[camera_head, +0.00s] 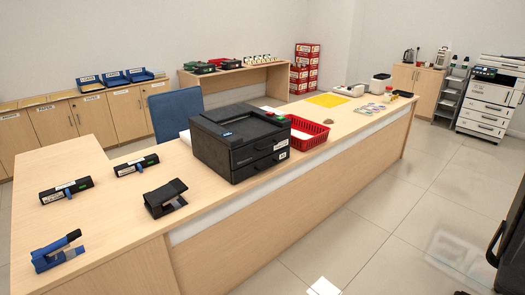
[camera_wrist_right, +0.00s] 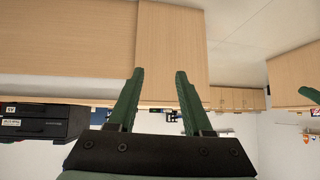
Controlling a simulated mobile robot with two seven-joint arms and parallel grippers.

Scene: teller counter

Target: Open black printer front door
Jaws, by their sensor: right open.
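The black printer (camera_head: 240,141) sits on the wooden counter (camera_head: 220,203) in the head view. Its front, with stacked panels, handles (camera_head: 263,163) and small white labels, faces the lower right and looks shut. The printer also shows at the left of the right wrist view (camera_wrist_right: 42,121), which is upside down. My right gripper (camera_wrist_right: 160,73) has two green fingers, spread apart with nothing between them. It is apart from the printer, with the counter's wooden panel beyond it.
A red basket (camera_head: 306,133) stands close beside the printer. A black tape dispenser or punch (camera_head: 165,198), a blue stapler-like tool (camera_head: 57,250) and two black binders (camera_head: 66,190) lie left of it. A blue chair (camera_head: 176,112) stands behind.

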